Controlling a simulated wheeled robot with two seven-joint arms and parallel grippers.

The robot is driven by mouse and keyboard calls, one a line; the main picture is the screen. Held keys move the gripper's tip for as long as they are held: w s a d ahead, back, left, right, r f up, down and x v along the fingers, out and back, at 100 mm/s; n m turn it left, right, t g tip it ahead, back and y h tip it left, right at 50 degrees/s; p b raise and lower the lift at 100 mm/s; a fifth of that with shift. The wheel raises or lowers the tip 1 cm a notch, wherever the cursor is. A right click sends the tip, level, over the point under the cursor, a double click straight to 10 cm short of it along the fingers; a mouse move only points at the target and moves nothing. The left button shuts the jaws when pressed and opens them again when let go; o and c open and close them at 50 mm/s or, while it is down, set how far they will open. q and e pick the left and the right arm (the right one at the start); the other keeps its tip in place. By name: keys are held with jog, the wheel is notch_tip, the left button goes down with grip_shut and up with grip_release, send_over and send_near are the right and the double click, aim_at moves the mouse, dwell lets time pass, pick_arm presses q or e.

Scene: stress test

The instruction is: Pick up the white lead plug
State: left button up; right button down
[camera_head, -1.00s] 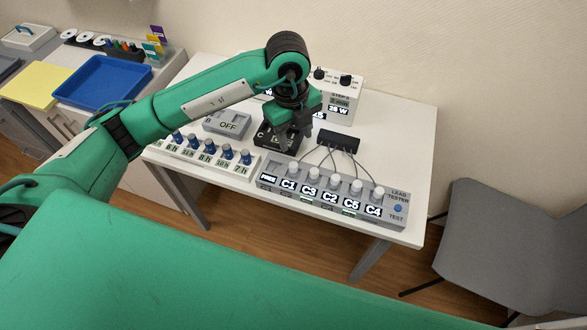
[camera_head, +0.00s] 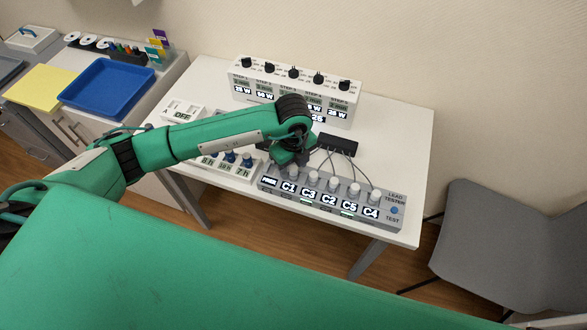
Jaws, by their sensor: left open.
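Several white lead plugs stand upright in a row in the grey lead tester (camera_head: 300,200): one above the label C1, partly hidden by my gripper, then those above C3 (camera_head: 314,178), C2 (camera_head: 334,185), C5 (camera_head: 354,190) and C4 (camera_head: 375,197). I cannot tell which one is meant. Thin leads run from several plugs to a black box (camera_head: 338,145) behind them. My left gripper (camera_head: 290,165) is open at the tester's left end, right by the C1 plug. Its fingers are dark and partly hidden, so contact is unclear. My right gripper is out of view.
A white row of blue-knobbed timers (camera_head: 235,172) lies left of the tester, partly under my arm. A white box with black knobs (camera_head: 296,88) stands at the back. A blue tray (camera_head: 105,84) is on the left counter. The table's right side is bare.

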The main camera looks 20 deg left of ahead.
pick_arm(q)
jog(key=shift+f, duration=0.95)
jog(key=shift+c, duration=0.5)
grip_shut()
jog(key=shift+r, duration=0.1)
